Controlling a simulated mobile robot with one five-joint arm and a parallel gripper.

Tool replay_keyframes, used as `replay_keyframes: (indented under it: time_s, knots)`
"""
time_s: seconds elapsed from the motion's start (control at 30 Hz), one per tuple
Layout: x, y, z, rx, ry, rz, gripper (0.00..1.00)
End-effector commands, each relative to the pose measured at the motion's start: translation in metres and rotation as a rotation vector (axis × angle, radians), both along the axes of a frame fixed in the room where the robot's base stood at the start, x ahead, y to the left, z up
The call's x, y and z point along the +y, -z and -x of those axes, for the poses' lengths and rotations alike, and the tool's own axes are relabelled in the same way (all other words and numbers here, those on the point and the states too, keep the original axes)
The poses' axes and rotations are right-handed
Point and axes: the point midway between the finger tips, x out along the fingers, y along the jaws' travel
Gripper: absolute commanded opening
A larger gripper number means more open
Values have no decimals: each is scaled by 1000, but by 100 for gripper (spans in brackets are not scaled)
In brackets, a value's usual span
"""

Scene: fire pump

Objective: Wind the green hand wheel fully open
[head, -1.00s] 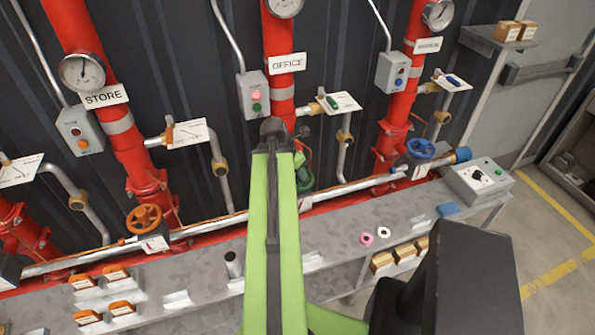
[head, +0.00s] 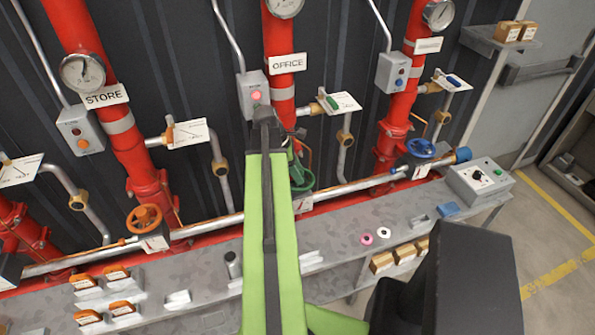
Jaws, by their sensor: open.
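The green hand wheel (head: 304,187) sits on the silver pipe below the OFFICE sign, in the middle of the head view. Its left part is hidden behind my green arm, and only its right side and part of the rim show. My arm reaches up in front of the OFFICE pipe and bends at a dark elbow joint, with a short green part showing beyond it just above the wheel. My gripper is hidden behind the arm, so I cannot tell whether it touches the wheel.
An orange hand wheel (head: 145,219) is on the same pipe to the left, and a blue hand wheel (head: 421,148) to the right. A grey bench (head: 335,240) runs below. A grey control box (head: 479,181) stands at its right end. Open floor lies at right.

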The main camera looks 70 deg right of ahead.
Motion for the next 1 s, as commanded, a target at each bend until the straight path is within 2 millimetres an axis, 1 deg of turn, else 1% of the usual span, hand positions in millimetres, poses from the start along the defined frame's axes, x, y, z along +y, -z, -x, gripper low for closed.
replay_keyframes:
  time_s: [0.07,0.13,0.17,0.3,0.4,0.5,0.6,0.67,0.77,0.8,0.9,1.0]
  knots:
    - [0,0,0,0,12,0,50]
    - [-3,0,-1,0,84,-1,50]
    - [-4,0,-1,0,140,0,50]
    - [-7,0,-1,1,467,-2,50]
    - [-5,0,0,0,632,-2,50]
    - [-3,0,0,1,698,-1,50]
    - [-3,0,1,1,712,0,50]
    - [-4,0,1,0,771,-1,50]
    - [-7,0,1,1,983,-2,50]
    - [-8,0,2,2,1077,-2,50]
    - [-6,0,3,3,1276,-3,50]
    - [-4,0,3,4,1381,-3,50]
